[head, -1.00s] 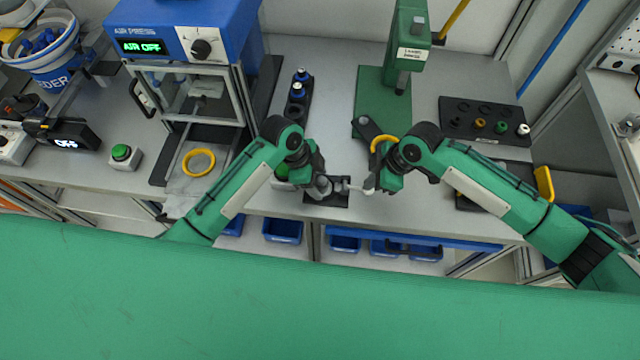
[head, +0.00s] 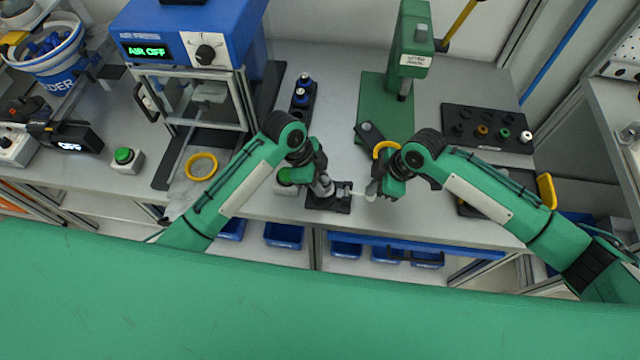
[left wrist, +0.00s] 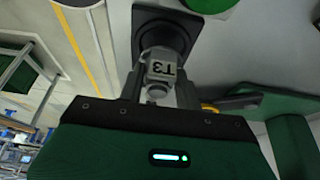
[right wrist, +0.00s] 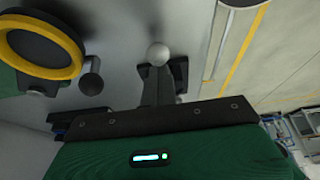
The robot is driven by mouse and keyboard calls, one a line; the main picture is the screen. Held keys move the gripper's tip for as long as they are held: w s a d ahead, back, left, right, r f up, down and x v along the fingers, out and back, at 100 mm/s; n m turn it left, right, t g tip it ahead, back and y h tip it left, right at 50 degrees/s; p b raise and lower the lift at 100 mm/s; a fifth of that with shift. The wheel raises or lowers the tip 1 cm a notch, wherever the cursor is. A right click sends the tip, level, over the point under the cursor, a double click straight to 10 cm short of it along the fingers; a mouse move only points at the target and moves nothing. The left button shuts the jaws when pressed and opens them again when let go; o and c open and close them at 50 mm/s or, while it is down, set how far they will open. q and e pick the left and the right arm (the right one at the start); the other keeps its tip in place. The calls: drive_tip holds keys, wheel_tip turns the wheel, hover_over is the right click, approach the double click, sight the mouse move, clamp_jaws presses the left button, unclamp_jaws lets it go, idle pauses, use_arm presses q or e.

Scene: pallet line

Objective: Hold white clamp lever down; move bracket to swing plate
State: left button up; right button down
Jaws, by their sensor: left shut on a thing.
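A dark plate (head: 367,131), probably the swing plate, lies under the green press. Its yellow ring (right wrist: 75,62) is partly hidden by my right gripper in the head view.
The green press (head: 412,70) stands behind my right gripper. A dark rack (head: 487,128) with coloured plugs is to its right. Blue bins (head: 283,235) hang below the bench edge.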

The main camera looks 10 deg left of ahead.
use_arm(q)
wheel_tip(320, 180, up, 12)
idle(0.9)
drive_tip(key=shift+f, duration=0.1)
use_arm(e)
wheel_tip(320, 180, up, 9)
idle(1.3)
idle(0.4)
